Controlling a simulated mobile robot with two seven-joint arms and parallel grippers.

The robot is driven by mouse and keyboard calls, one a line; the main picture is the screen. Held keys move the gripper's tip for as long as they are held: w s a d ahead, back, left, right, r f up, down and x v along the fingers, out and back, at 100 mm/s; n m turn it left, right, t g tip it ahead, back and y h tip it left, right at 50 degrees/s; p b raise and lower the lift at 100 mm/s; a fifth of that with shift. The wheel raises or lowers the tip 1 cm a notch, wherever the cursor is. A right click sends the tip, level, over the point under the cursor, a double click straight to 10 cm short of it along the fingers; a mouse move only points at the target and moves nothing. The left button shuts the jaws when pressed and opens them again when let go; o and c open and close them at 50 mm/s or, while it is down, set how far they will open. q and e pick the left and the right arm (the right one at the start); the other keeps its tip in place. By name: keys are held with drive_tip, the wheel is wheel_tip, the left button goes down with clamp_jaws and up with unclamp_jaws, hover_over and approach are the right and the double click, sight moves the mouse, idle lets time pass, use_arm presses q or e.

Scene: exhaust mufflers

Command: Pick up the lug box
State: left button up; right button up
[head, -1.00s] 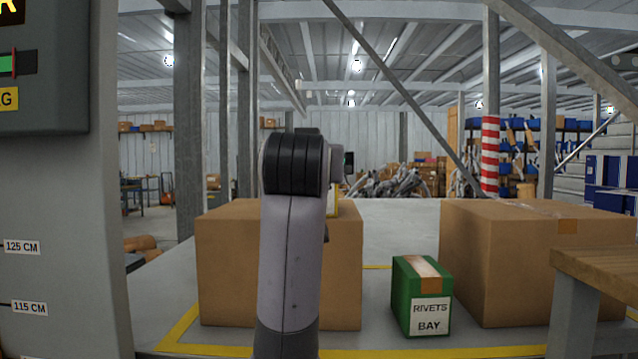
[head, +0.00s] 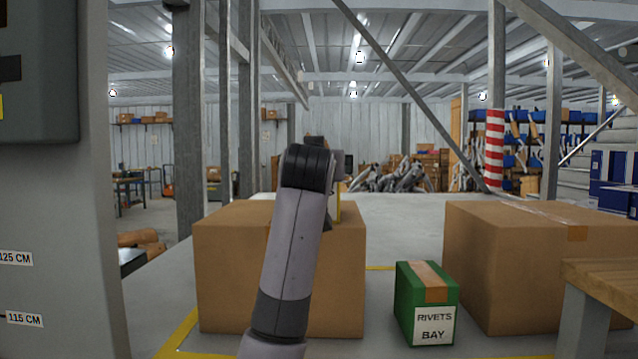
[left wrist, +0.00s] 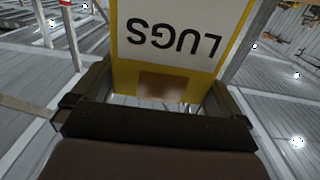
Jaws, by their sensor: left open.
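The lug box (left wrist: 182,52) is yellow with a white label that reads LUGS, upside down in the left wrist view, and a brown patch below the label. My left gripper (left wrist: 160,84) is open, with one finger to each side of the box's near end. I cannot tell whether the fingers touch it. In the head view my left arm stands upright in the middle and hides most of the gripper and box. A thin yellow-edged piece (head: 338,208), likely the lug box, shows just right of the wrist. My right gripper is not in view.
A large brown carton (head: 220,270) stands behind my arm, another (head: 520,265) at the right. Between them is a green box (head: 408,300) labelled RIVETS BAY. A wooden-topped bench (head: 605,280) is at the near right, a grey post with height labels (head: 60,220) at the left.

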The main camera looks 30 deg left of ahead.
use_arm(q)
drive_tip(key=shift+p+x, duration=0.4)
drive_tip(key=shift+x, duration=1.2)
drive_tip(key=c, duration=1.3)
drive_tip(key=shift+r, duration=0.15)
drive_tip(key=c, duration=0.4)
drive_tip(key=shift+r, duration=0.15)
